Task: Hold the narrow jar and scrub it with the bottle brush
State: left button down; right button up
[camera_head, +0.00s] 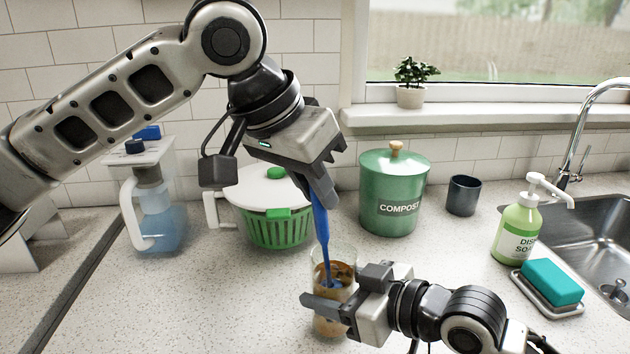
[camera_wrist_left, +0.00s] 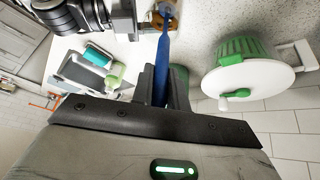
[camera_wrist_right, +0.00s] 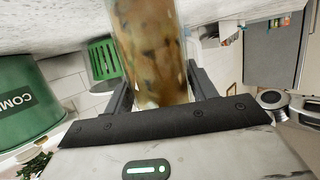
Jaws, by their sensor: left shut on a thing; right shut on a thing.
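The narrow jar (camera_head: 327,322) is clear glass with brown grime inside and stands upright at the front of the counter. My right gripper (camera_head: 325,303) is shut on it from the right; the dirty jar (camera_wrist_right: 155,50) fills the space between the fingers in the right wrist view. The bottle brush (camera_head: 321,232) has a blue handle and its lower end is inside the jar. My left gripper (camera_head: 322,190) is above the jar and shut on the top of the blue handle, which also shows in the left wrist view (camera_wrist_left: 162,65). The brush head is partly hidden by grime.
A green compost bin (camera_head: 394,190) and a dark cup (camera_head: 463,195) stand behind. A salad spinner (camera_head: 270,208) and water pitcher (camera_head: 157,210) are at the left. Dish soap (camera_head: 516,232), a teal sponge (camera_head: 552,282) and the sink (camera_head: 590,235) are at the right.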

pick_arm(q)
jog(key=shift+w, duration=0.4)
jog(key=shift+r, duration=3.05)
notch_tip(320, 180, down, 6)
jog(key=shift+w, duration=0.25)
jog(key=shift+s, duration=0.65)
jog(key=shift+a, duration=0.15)
